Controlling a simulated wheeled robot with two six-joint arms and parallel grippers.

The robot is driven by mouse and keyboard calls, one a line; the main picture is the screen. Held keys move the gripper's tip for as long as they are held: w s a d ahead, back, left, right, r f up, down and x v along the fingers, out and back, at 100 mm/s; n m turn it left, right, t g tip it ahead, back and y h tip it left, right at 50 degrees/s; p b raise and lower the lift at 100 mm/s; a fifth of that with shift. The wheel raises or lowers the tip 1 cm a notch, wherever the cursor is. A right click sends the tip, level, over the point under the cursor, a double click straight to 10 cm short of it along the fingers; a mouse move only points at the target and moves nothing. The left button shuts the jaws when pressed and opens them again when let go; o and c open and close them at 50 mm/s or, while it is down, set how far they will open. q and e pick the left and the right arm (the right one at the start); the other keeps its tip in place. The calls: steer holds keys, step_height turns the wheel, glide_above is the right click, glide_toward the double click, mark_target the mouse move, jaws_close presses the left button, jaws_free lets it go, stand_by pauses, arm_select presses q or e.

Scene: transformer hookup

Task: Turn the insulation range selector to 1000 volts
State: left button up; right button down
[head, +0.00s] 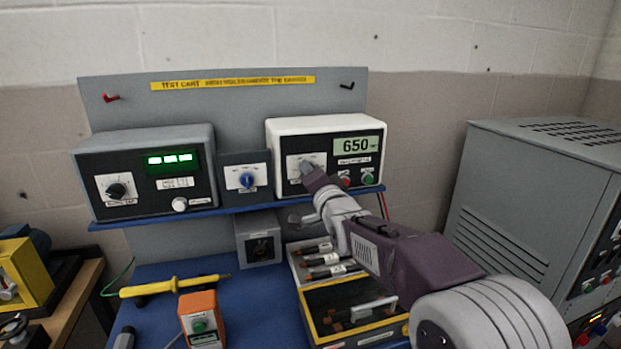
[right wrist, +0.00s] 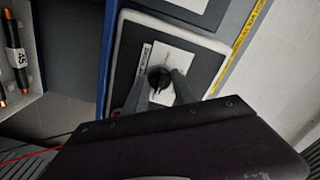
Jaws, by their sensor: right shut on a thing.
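The white-cased insulation tester (head: 285,124) stands on the right of the cart's shelf, and its display (head: 356,146) reads 650. Its range selector knob (right wrist: 158,78) is dark and sits on a white plate in the right wrist view. My right gripper (head: 307,172) reaches the selector from the front, and in the right wrist view its two fingers (right wrist: 163,88) are closed around the knob. In the head view the fingers hide most of the knob, and the scale marks are too small to read. My left gripper is not in view.
A grey unit (head: 140,144) with a green display and a small blue-knob panel (head: 246,180) stand left of the tester. Below lie a yellow probe (head: 175,286), an orange box (head: 203,318) and a tray of fuses (head: 296,264). A grey cabinet (head: 520,190) stands right.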

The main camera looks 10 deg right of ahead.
stand_by(0.4)
steer(key=c, duration=1)
jaws_free()
steer(key=shift+c, duration=0.2)
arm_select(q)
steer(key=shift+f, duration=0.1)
arm_select(e)
steer(key=shift+s, duration=0.1)
arm_select(q)
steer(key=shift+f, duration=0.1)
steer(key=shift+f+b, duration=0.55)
steer(key=shift+b, duration=0.2)
arm_select(e)
steer(key=s, duration=0.9)
steer(key=shift+d, duration=0.2)
